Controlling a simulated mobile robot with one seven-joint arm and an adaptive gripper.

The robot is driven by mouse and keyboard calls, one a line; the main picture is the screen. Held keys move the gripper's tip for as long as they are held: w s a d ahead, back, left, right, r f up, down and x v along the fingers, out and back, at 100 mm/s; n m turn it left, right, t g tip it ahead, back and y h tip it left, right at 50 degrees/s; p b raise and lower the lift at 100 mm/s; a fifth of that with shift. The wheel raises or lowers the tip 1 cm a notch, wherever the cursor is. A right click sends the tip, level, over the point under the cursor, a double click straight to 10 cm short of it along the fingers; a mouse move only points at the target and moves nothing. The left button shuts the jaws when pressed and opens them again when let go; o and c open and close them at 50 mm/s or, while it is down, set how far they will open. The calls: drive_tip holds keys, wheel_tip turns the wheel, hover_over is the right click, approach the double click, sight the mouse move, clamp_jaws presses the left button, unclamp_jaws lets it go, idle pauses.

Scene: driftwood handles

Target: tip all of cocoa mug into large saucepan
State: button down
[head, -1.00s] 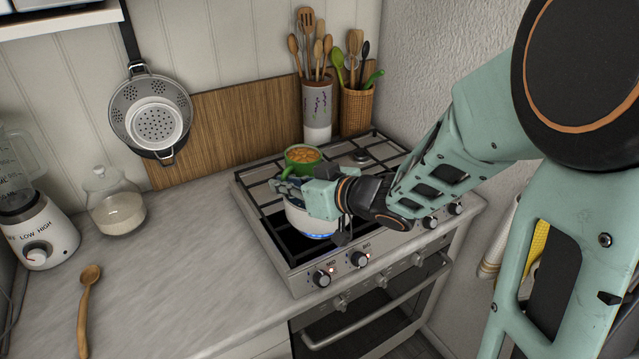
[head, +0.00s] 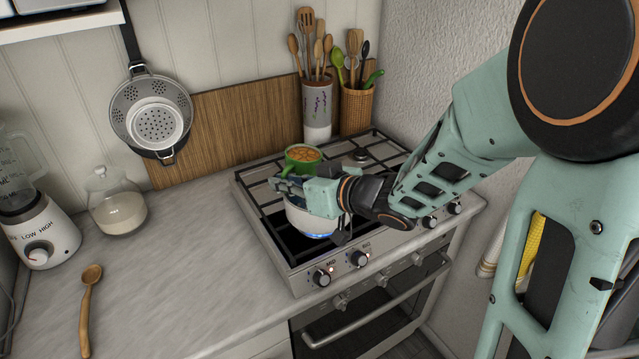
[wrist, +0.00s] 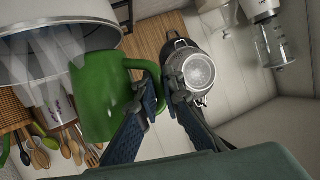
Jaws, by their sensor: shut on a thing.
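The green cocoa mug (head: 301,158) shows in the head view with orange-brown contents at its open top, and it looks about upright. In the wrist view the mug (wrist: 100,98) is close, with its handle between my fingers. My gripper (wrist: 160,95) is shut on that handle; in the head view my gripper (head: 283,185) partly covers the mug's lower part. The pale large saucepan (head: 305,220) sits on the front burner, below my gripper and partly hidden by it. Its wall (wrist: 62,14) fills the upper left of the wrist view.
A blue flame burns under the saucepan on the stove (head: 290,262). A utensil crock (head: 317,112) and wicker holder (head: 357,106) stand behind the stove. A glass jar (head: 117,205), blender (head: 42,232) and wooden spoon (head: 85,305) are at left. The counter between them and the stove is clear.

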drive_tip(key=shift+r, duration=0.35)
idle(0.6)
drive_tip(key=shift+r+m+y, duration=0.1)
drive_tip(key=shift+m+y, duration=0.6)
idle(2.0)
drive_tip(key=shift+w+d+r+m+y+p, duration=0.1)
drive_tip(key=shift+r+m+y+p, duration=0.5)
drive_tip(key=shift+r, duration=0.25)
idle(1.7)
drive_tip(key=shift+w+d+m+y, duration=0.1)
drive_tip(key=shift+d+m+y, duration=0.1)
drive_tip(key=shift+m+y, duration=0.15)
idle(1.5)
